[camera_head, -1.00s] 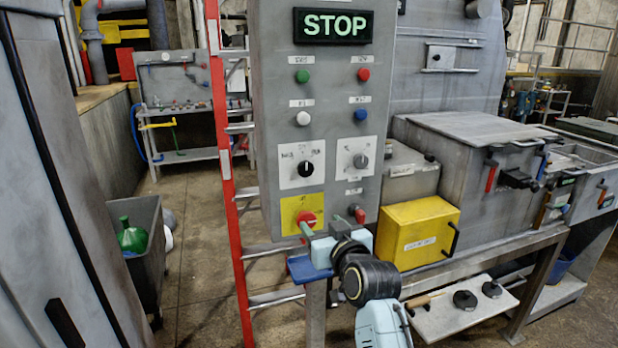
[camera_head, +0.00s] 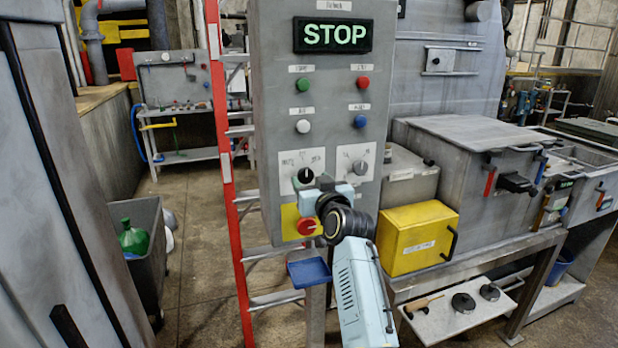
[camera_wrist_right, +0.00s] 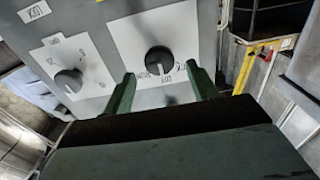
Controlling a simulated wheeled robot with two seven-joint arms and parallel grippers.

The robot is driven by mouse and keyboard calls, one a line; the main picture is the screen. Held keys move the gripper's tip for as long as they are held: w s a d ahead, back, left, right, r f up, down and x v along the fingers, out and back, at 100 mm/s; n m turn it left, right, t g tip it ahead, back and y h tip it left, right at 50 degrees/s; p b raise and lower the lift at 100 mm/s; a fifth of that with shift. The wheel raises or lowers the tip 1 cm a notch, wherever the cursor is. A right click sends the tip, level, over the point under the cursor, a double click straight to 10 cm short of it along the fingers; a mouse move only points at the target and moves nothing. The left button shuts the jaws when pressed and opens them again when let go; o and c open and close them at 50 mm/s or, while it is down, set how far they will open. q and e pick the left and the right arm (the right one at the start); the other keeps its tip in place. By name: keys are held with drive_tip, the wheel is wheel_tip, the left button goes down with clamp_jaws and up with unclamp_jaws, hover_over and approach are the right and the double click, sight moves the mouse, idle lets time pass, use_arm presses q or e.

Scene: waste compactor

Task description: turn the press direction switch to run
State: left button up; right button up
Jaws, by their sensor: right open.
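A grey control panel (camera_head: 273,110) stands in the middle of the head view, with a lit STOP display (camera_head: 333,36) at its top. A black rotary knob (camera_head: 305,174) on a white plate is at the panel's lower left; it is also central in the right wrist view (camera_wrist_right: 159,60). The plate lettering is too small to read surely. My right gripper (camera_head: 308,185) is open, its green fingers pointing toward the black knob's two sides. Contact cannot be told.
A red emergency button (camera_head: 306,227) on a yellow plate sits just below my gripper. Coloured push buttons are above the knobs. A red ladder (camera_head: 229,170) stands left of the panel. A yellow box (camera_head: 415,240) and grey machine boxes stand to the right.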

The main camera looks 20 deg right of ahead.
sight(305, 174)
drive_tip(key=shift+w, duration=1.15)
drive_tip(key=c, duration=1)
drive_tip(key=shift+o, duration=0.2)
